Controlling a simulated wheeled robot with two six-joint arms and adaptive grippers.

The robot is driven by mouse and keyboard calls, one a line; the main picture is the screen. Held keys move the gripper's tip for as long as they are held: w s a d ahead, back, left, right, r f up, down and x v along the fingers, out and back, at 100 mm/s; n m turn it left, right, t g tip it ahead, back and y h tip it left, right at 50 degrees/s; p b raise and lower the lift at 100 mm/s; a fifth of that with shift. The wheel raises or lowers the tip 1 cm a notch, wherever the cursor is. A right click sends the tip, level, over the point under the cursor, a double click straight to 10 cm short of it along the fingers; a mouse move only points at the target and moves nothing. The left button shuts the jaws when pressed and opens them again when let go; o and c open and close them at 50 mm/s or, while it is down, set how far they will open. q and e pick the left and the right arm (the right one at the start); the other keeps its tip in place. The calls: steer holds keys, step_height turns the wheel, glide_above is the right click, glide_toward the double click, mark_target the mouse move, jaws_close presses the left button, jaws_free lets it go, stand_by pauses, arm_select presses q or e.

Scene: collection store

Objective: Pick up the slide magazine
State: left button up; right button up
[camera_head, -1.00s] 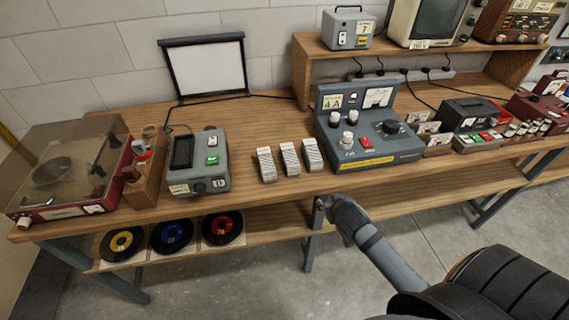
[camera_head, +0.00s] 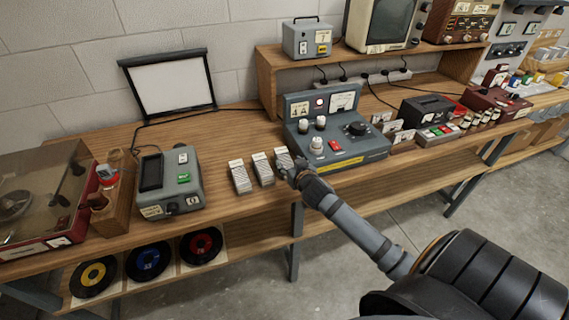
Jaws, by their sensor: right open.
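Three small pale, ribbed blocks that look like slide magazines stand in a row near the front edge of the bench: the left one (camera_head: 240,177), the middle one (camera_head: 263,169) and the right one (camera_head: 283,157). My right gripper (camera_head: 294,174) is open at the bench's front edge, by the right block, and covers part of it. I cannot tell whether it touches that block. My left gripper is out of view.
A grey control box (camera_head: 335,130) with knobs stands just right of the blocks. A grey device (camera_head: 170,180) stands to their left, beside a wooden rack (camera_head: 116,195). The wooden bench (camera_head: 225,135) is clear behind the blocks. Records lie on the lower shelf.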

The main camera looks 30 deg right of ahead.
mark_target(285, 158)
steer(key=shift+w, duration=0.25)
steer(key=x, duration=0.4)
steer(key=shift+w+p, duration=0.35)
steer(key=shift+w, duration=0.05)
steer(key=shift+s, duration=0.15)
steer(key=shift+c, duration=1)
steer(key=c, duration=0.8)
steer(key=shift+r, duration=0.5)
steer(key=shift+c, duration=0.2)
steer(key=s+a+r, duration=0.1)
steer(key=r, duration=0.1)
steer(key=s+a+r, duration=0.1)
steer(key=r, duration=0.2)
steer(key=s+a+r, duration=0.1)
steer(key=r, duration=0.2)
steer(key=shift+s, duration=0.3)
steer(key=s+a+r+b, duration=0.2)
steer(key=s+a+r, duration=0.2)
steer(key=s, duration=0.3)
steer(key=shift+s+a, duration=0.3)
steer(key=shift+a, duration=0.4)
